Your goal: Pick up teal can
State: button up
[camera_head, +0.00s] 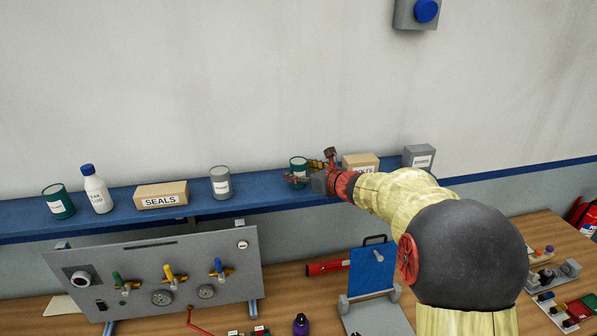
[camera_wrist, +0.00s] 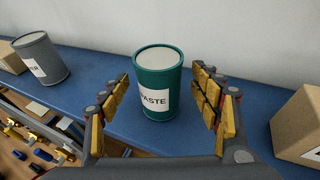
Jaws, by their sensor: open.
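A teal can (camera_wrist: 156,82) with a pale lid and a white label ending in "ASTE" stands upright on the blue shelf (camera_wrist: 95,75). A second teal can (camera_head: 58,202) stands at the shelf's far left.
A grey can (camera_head: 220,182) stands left of my gripper, and a cardboard box (camera_head: 360,162) stands close on its right. A SEALS box (camera_head: 161,196), a white bottle (camera_head: 96,190) and a grey box (camera_head: 418,156) share the shelf. A wall lies behind; a valve panel (camera_head: 190,255) stands below.

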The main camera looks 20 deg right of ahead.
jog(key=shift+w+a+f, duration=0.15)
jog(key=shift+w+f, duration=0.05)
jog(key=shift+w, duration=0.5)
jog(key=shift+s, duration=0.1)
jog(key=shift+r, duration=0.1)
jog(key=c, duration=1.4)
